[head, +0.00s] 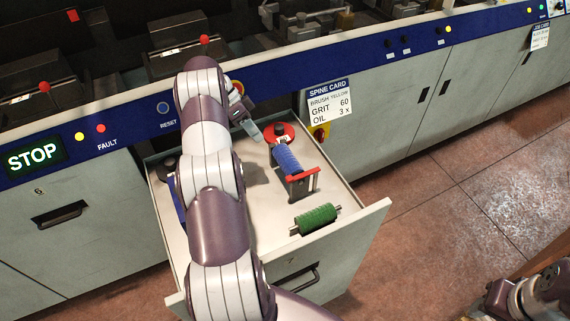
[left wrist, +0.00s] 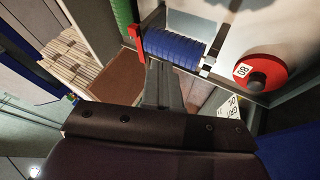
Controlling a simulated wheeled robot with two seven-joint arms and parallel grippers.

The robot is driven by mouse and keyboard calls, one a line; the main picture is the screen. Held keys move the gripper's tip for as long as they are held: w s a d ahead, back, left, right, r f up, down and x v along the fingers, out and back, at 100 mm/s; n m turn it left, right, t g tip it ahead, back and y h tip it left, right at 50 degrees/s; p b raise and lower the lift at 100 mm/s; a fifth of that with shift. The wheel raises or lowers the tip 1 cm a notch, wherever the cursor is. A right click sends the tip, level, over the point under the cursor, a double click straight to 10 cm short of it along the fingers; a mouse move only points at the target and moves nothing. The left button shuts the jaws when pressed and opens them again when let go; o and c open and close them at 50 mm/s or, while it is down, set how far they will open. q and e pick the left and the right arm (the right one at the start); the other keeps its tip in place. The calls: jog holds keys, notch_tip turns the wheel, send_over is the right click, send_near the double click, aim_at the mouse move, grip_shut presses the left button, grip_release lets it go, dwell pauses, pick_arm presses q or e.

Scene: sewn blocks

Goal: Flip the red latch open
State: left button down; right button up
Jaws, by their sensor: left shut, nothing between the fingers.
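The red latch (head: 303,174) is a flat red bar lying across the near end of the dark cradle that holds a blue brush roller (head: 287,157) in the open drawer. In the left wrist view the latch (left wrist: 137,45) is at the left end of the blue roller (left wrist: 175,46). My left gripper (head: 256,135) is shut and empty, above the drawer by the far end of the blue roller, apart from the latch. Its fingers (left wrist: 160,72) also show in the left wrist view. At the lower right is part of my right arm; its fingers cannot be made out.
A green brush roller (head: 315,218) lies nearer the drawer front. A red disc (head: 272,129) with a dark knob sits behind the cradle. My left arm covers the drawer's left part, where a blue item (head: 178,205) partly shows. A sign reading SPINE CARD (head: 330,100) hangs behind.

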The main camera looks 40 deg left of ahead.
pick_arm(q)
jog(key=p, duration=0.4)
send_near(284, 168)
jog(key=x, duration=0.4)
jog(key=d+p, duration=0.1)
jog(key=s+d+p, duration=0.1)
jog(key=d+f, duration=0.1)
jog(key=d, duration=0.1)
jog(key=shift+s+f+p, duration=0.1)
jog(key=shift+s+p, duration=0.25)
jog(key=shift+p, duration=0.05)
pick_arm(e)
notch_tip(284, 168, up, 7)
jog(key=shift+w+a+f, duration=0.15)
jog(key=shift+w, duration=0.05)
pick_arm(q)
jog(key=shift+d, duration=0.1)
